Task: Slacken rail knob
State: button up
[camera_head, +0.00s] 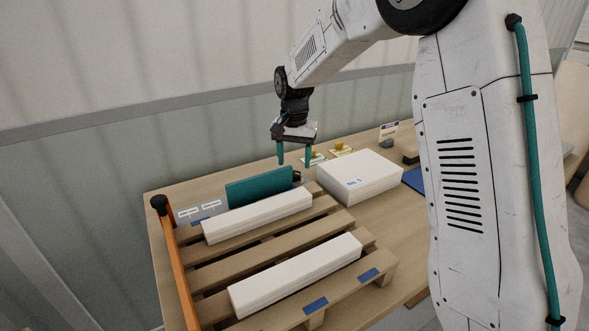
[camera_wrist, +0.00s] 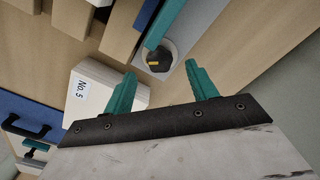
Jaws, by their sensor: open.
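A black knob with a yellow mark (camera_wrist: 158,58) sits on a pale round base at the end of a teal bar (camera_wrist: 163,22) in the wrist view. My gripper (camera_wrist: 161,74) is open, its teal fingers apart, with the knob in line with the gap between the tips and not held. In the head view my gripper (camera_head: 294,158) hangs fingers down, above the right end of the teal bar (camera_head: 258,187). A small dark part (camera_head: 297,176) at that end seems to be the same knob, partly hidden.
A slatted wooden pallet (camera_head: 262,236) carries two long white blocks (camera_head: 257,215) (camera_head: 296,274). A white box marked No. 5 (camera_head: 358,177) stands right of the bar. An orange rail (camera_head: 174,262) with a black end cap (camera_head: 158,202) runs along the left. Small labelled cards stand behind.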

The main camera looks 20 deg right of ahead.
aim_at(294, 173)
jog(key=shift+f, duration=1.85)
jog(key=c, duration=1)
jog(key=shift+n, duration=0.4)
jog(key=n, duration=0.2)
jog(key=shift+n, duration=2.2)
